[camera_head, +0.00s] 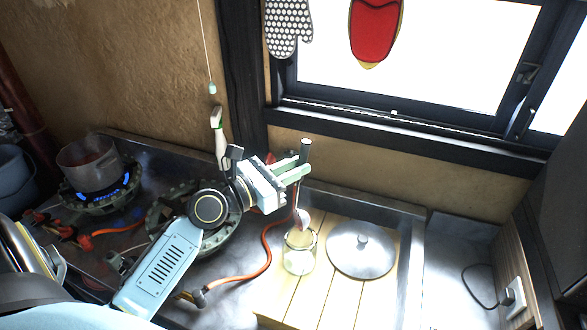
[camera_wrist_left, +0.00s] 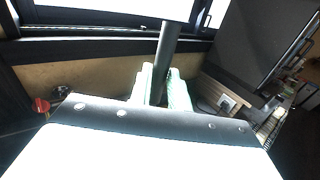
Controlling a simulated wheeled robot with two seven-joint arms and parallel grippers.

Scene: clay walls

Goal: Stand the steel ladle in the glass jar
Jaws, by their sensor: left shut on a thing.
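The steel ladle (camera_head: 302,217) hangs nearly upright from my left gripper (camera_head: 297,172), with its dark handle end (camera_head: 305,147) above the fingers and its bowl low. My left gripper is shut on the handle; in the left wrist view the dark handle (camera_wrist_left: 165,60) stands between the two pale fingers (camera_wrist_left: 164,88). The glass jar (camera_head: 299,252) stands upright on the wooden board. The ladle's bowl is at the jar's mouth in the head view; I cannot tell whether it is inside the rim or just above it. My right gripper is not in view.
A round steel lid (camera_head: 361,249) lies on the wooden board (camera_head: 325,300) right of the jar. An orange hose (camera_head: 262,262) runs left of the jar. A pot (camera_head: 90,165) stands on a lit burner at the left.

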